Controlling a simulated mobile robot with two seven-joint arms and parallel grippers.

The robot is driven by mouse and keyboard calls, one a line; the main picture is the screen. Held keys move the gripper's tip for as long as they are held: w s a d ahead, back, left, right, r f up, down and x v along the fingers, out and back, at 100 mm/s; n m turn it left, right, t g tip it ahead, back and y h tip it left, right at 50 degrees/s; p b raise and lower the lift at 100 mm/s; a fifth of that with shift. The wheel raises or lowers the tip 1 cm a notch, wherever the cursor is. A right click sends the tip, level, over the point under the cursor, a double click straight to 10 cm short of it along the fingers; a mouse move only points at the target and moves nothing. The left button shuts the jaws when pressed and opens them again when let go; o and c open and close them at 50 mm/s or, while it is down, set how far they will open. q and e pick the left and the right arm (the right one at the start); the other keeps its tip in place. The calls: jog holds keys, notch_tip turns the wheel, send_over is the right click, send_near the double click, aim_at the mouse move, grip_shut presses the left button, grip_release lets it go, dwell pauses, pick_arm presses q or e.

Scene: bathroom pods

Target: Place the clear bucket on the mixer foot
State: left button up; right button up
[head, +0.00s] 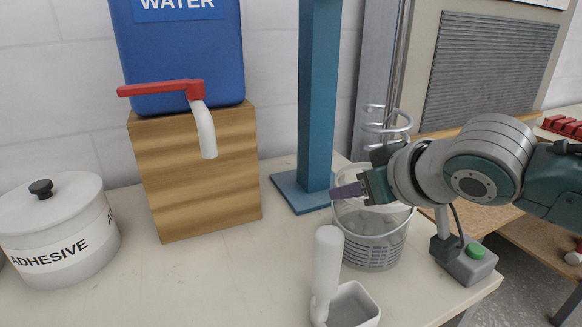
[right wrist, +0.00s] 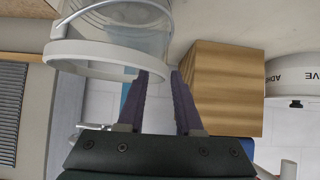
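The clear bucket (head: 375,252) stands upright on the table, with a pale rim and a ribbed lower part. It is in front of and to the right of the mixer foot (head: 291,196), a flat blue plate under the blue column. My right gripper (head: 345,192) is at the bucket's rim, its arm reaching in from the right. In the right wrist view its two fingers (right wrist: 160,74) are apart, with the rim's edge (right wrist: 90,66) at the tips. I cannot tell whether they touch it. My left gripper is not in view.
A wire whisk (head: 388,125) hangs behind the bucket. A white scoop-like tray with a handle (head: 328,265) stands close in front. A control box with a green button (head: 468,262) is to the right. A wooden block (head: 195,180) carries the blue water tank (head: 180,55); an adhesive pot (head: 58,228) stands left.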

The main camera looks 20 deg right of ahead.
jog(key=a+p+v, duration=0.1)
jog(key=p+v, duration=0.1)
jog(key=v, duration=0.9)
jog(key=s+a+f+g, duration=0.2)
jog(key=s+f+g, duration=0.1)
jog(key=s, duration=0.7)
jog(key=s+a+f+n+g, duration=0.1)
jog(key=s+f+g, duration=0.3)
jog(key=s, duration=0.5)
jog(key=shift+s+a+f+h, duration=0.3)
jog(key=shift+s+a+f, duration=0.1)
jog(key=shift+a+f, duration=0.2)
